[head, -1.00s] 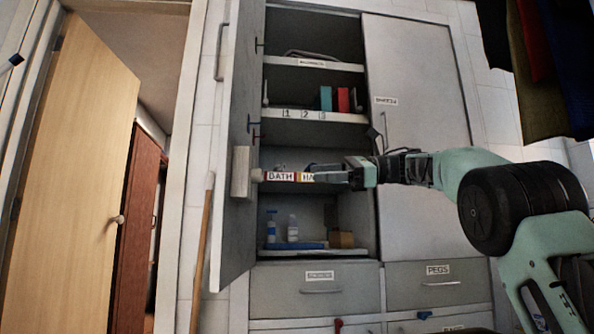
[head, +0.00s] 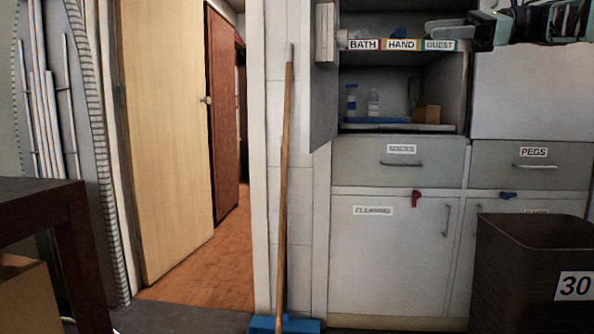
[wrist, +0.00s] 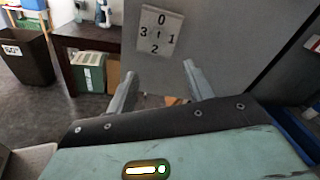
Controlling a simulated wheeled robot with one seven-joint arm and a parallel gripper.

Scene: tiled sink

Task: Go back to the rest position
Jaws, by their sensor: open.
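My gripper (head: 450,29) is at the top right of the head view, in front of the shelf edge with the GUEST label (head: 439,45). In the wrist view its two fingers (wrist: 160,88) stand apart, with nothing between them. Behind them is a grey panel bearing a white dial plate (wrist: 157,31) marked 0, 1, 2 and 3. The open cupboard (head: 400,85) holds bottles (head: 373,103) and a small brown box (head: 427,114) on its lower shelf.
A broom (head: 285,180) leans on the wall left of the cupboard. A dark bin (head: 525,265) marked 30 stands at the lower right. A dark table (head: 45,215) is at the left. A wooden door (head: 165,140) stands beside a doorway with open floor (head: 215,265).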

